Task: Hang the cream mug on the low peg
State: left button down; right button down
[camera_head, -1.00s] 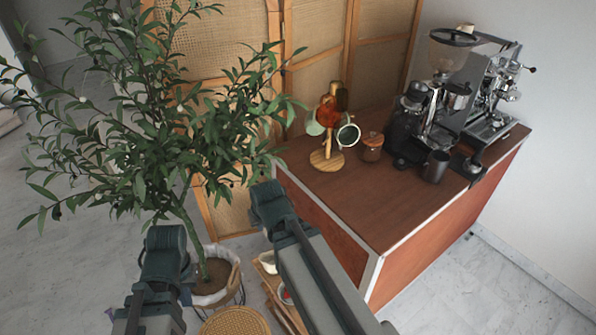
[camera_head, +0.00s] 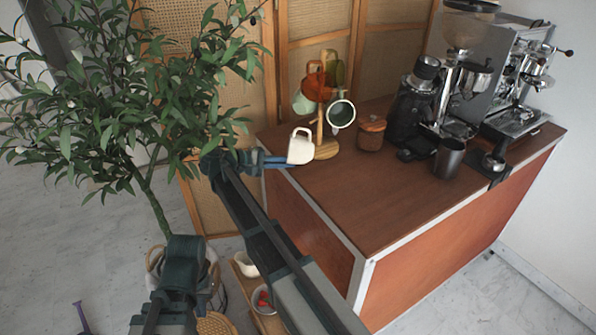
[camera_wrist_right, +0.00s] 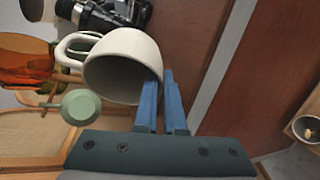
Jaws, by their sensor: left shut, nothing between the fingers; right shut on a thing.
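The cream mug (camera_head: 300,147) is gripped by my right gripper (camera_head: 284,160) and held in the air by the counter's left edge, in front of the wooden mug tree (camera_head: 320,125). In the right wrist view the blue fingers (camera_wrist_right: 160,103) pinch the rim of the cream mug (camera_wrist_right: 125,65); its mouth faces the camera and its handle points left. The tree carries an orange mug (camera_head: 315,88), a pale green mug (camera_head: 302,103) at left and a dark-mouthed green mug (camera_head: 341,114) at right. I cannot make out a bare low peg. My left gripper is not visible; only its arm shows.
A lidded wooden jar (camera_head: 371,133), a grinder (camera_head: 418,110), a dark cup (camera_head: 448,158) and an espresso machine (camera_head: 510,90) stand right of the tree. The counter's front (camera_head: 380,200) is clear. A leafy plant (camera_head: 140,90) is at left.

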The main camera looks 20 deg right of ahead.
jog(key=shift+w+r, duration=0.15)
jog(key=shift+w, duration=0.1)
jog(key=shift+d, duration=0.1)
jog(key=shift+w+d+f+b, duration=0.2)
jog(key=shift+w+d, duration=0.7)
jog(key=shift+d, duration=0.1)
jog(key=shift+w+d+f+b, duration=0.15)
jog(key=shift+w+d+b, duration=0.05)
jog(key=shift+w+d, duration=0.75)
jog(key=shift+w+d+f+b, duration=0.25)
jog(key=shift+w+d+f, duration=0.05)
jog(key=shift+w+d, duration=0.45)
jog(key=shift+w+d+f+b, duration=0.25)
jog(key=shift+w+d, duration=0.4)
jog(key=shift+d, duration=0.2)
jog(key=shift+f, duration=0.2)
jog(key=c, duration=0.9)
grip_release()
jog(key=shift+a, duration=0.15)
